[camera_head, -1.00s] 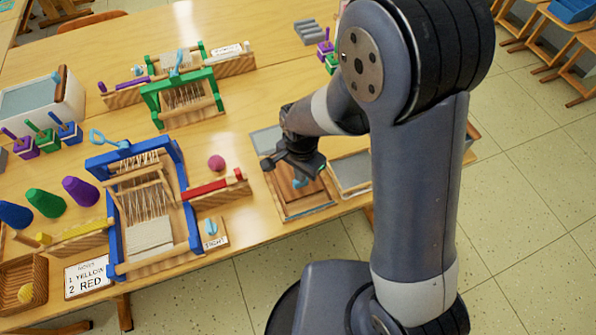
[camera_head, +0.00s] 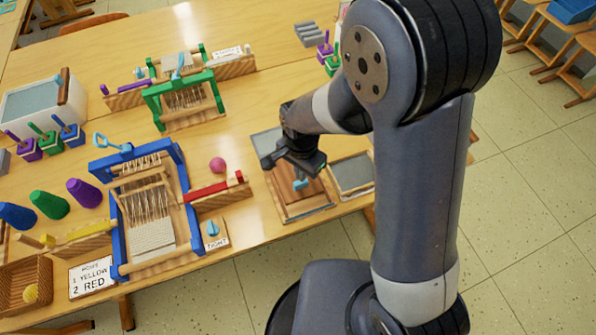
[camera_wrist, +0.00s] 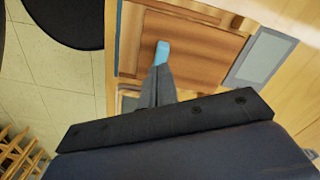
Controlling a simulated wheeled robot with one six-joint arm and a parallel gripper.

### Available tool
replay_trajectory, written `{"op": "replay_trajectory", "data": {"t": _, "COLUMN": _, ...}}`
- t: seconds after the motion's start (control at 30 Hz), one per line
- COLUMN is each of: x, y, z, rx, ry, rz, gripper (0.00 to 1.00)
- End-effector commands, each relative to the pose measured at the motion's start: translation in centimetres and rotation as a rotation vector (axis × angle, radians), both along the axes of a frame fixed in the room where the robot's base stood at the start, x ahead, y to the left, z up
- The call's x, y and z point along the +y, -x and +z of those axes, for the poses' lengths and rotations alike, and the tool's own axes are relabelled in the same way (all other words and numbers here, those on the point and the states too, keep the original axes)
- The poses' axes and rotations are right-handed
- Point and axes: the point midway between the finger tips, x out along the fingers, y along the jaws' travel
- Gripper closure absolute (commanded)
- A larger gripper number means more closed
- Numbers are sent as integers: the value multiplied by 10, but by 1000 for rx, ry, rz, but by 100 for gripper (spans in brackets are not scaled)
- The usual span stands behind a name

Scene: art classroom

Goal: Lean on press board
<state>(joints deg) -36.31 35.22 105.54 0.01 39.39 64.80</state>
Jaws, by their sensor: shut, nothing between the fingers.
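The press board (camera_head: 310,194) is a brown wooden board with a light blue handle (camera_head: 300,184). It lies in a wooden frame at the table's front right edge. In the wrist view the board (camera_wrist: 205,55) fills the upper middle, and its blue handle (camera_wrist: 162,50) stands just beyond my fingertips. My gripper (camera_head: 298,172) is over the board in the head view, and its fingers (camera_wrist: 157,72) are shut and empty in the wrist view. I cannot tell whether the fingertips touch the handle or the board. My gripper hides part of the board in the head view.
A grey-filled tray (camera_head: 354,173) lies right of the board, and a grey panel (camera_head: 267,141) lies behind it. A blue loom (camera_head: 117,215), a red-topped wooden bar (camera_head: 208,190) and a pink ball (camera_head: 217,164) are to the left. Bare table lies behind the ball.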

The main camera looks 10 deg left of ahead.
Motion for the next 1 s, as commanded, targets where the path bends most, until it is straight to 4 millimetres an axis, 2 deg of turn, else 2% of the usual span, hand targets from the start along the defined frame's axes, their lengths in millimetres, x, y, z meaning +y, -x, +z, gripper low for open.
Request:
{"op": "replay_trajectory", "data": {"t": 0.03, "x": 0, "y": 0, "z": 8, "rx": -1, "ry": 0, "rz": 0, "gripper": 100}}
{"op": "replay_trajectory", "data": {"t": 0.53, "x": 1, "y": -1, "z": 48, "rx": -3, "ry": -2, "rz": 0, "gripper": 100}}
{"op": "replay_trajectory", "data": {"t": 1.0, "x": 1, "y": -1, "z": 46, "rx": -2, "ry": -1, "rz": 0, "gripper": 100}}
